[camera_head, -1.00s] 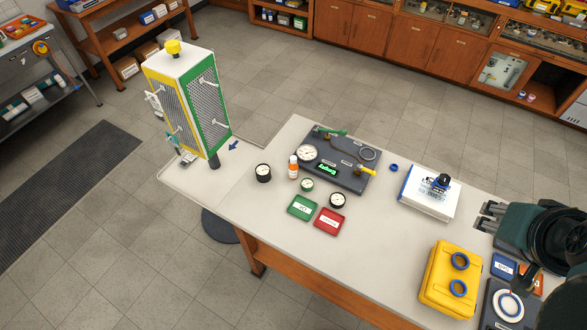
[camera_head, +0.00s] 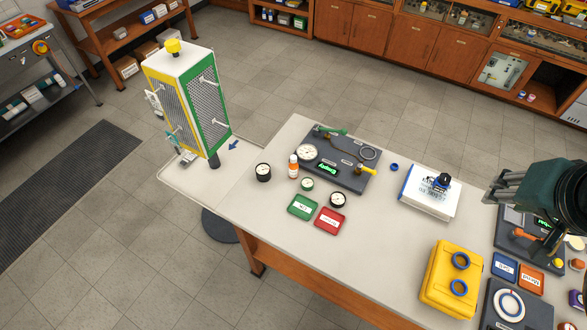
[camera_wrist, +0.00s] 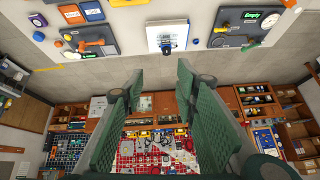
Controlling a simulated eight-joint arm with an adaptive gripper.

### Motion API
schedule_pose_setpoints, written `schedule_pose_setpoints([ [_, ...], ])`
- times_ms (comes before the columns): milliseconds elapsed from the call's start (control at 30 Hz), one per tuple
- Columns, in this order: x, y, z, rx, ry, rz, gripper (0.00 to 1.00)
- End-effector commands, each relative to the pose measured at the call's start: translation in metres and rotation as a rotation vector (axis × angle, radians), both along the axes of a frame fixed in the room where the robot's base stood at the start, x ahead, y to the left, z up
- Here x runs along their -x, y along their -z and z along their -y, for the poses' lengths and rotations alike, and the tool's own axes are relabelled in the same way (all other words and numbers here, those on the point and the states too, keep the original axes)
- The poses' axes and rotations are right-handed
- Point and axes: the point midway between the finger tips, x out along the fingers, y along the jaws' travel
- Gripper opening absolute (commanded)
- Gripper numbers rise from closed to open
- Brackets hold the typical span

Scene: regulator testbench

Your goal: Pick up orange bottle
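The orange bottle (camera_head: 293,168) with a white label stands upright on the workbench in the head view, left of the dark test panel (camera_head: 345,180). An orange, white-labelled shape at the top edge of the wrist view (camera_wrist: 294,5) looks like the same bottle. My gripper (camera_head: 491,193) is at the right of the head view, far from the bottle and above the bench's right part. In the wrist view my gripper (camera_wrist: 158,80) shows two green fingers apart with nothing between them.
Black gauges (camera_head: 263,172), a green tray (camera_head: 303,206) and a red tray (camera_head: 330,220) sit close around the bottle. A mesh cabinet (camera_head: 208,105) stands at the bench's left end.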

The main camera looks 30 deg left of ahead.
Motion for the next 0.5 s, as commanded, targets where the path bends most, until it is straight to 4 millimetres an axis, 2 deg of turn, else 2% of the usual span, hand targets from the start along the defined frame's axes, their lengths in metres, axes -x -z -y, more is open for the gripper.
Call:
schedule_pose_setpoints([
  [267,-0.026,-0.015,-0.032,-0.1,0.098,-0.057,0.3],
  [500,-0.052,-0.028,-0.072,-0.203,0.225,-0.131,0.3],
])
